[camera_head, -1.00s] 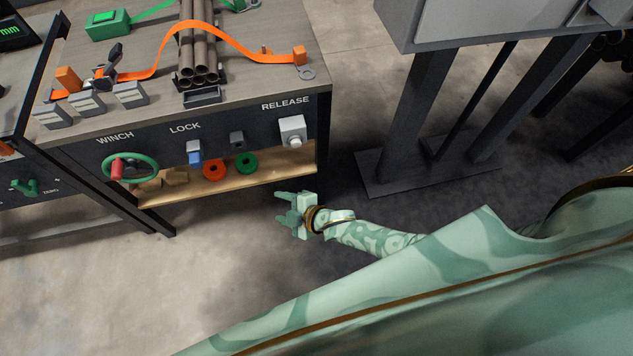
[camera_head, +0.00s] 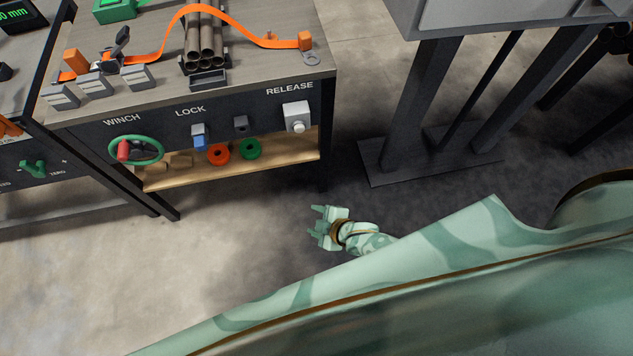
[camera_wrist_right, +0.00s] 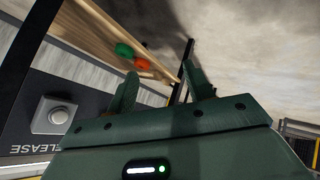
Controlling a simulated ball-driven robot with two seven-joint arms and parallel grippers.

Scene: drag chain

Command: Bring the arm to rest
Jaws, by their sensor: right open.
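My right gripper (camera_head: 318,228) is open and empty over the floor, in front of and below the right end of the bench. It is apart from everything around it. In the right wrist view its two green fingers (camera_wrist_right: 160,92) stand apart with nothing between them. My left gripper is not in view. The bench's front panel (camera_head: 75,143) carries the green winch wheel (camera_head: 153,147) with a red knob, the blue lock switch (camera_head: 198,137) and the white release button (camera_head: 298,119). The release button also shows at the left of the right wrist view (camera_wrist_right: 55,115).
Below the panel a wooden shelf (camera_head: 285,162) holds an orange ring (camera_head: 218,154) and a green ring (camera_head: 250,148). An orange strap (camera_head: 240,33) arches over several pipes (camera_head: 205,45) on the bench top. A dark metal stand (camera_head: 405,110) is at the right. The floor around the gripper is clear.

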